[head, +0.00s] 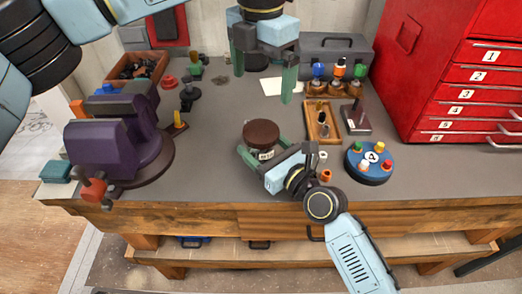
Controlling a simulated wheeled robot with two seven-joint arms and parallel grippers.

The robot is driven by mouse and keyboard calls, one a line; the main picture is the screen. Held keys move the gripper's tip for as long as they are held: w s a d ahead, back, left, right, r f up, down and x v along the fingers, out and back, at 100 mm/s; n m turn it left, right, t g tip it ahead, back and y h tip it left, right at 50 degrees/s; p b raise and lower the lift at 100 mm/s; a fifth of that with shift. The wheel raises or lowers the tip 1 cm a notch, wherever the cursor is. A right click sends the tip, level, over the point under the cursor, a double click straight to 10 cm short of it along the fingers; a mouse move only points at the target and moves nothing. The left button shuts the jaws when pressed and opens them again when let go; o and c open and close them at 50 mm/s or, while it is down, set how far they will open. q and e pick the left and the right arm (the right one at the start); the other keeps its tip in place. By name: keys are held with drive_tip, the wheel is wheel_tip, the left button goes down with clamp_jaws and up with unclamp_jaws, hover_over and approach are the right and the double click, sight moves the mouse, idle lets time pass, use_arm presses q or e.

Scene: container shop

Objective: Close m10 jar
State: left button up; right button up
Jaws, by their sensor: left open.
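The jar (264,154) stands upright on the grey bench top near the middle, with a pale label on its front too small to read surely. A round brown lid (261,133) sits on top of it; whether it is tight I cannot tell. My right gripper (262,157) comes in from the lower right. Its green fingers are on either side of the jar body below the lid, apparently gripping it. My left gripper (262,78) points down, behind and above the jar. Its green fingers are wide apart with nothing between them.
A purple vise (105,145) stands at the left. A wooden tray (323,133) and a round blue stand (370,165) with coloured knobs are right of the jar. A red drawer cabinet (440,80) stands at the far right. The bench between vise and jar is mostly clear.

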drive_tip(key=o, duration=0.3)
drive_tip(key=shift+o, duration=0.2)
drive_tip(key=v, duration=1.2)
drive_tip(key=shift+s+d+r, duration=0.1)
drive_tip(key=shift+s+d, duration=0.35)
drive_tip(key=shift+s, duration=0.1)
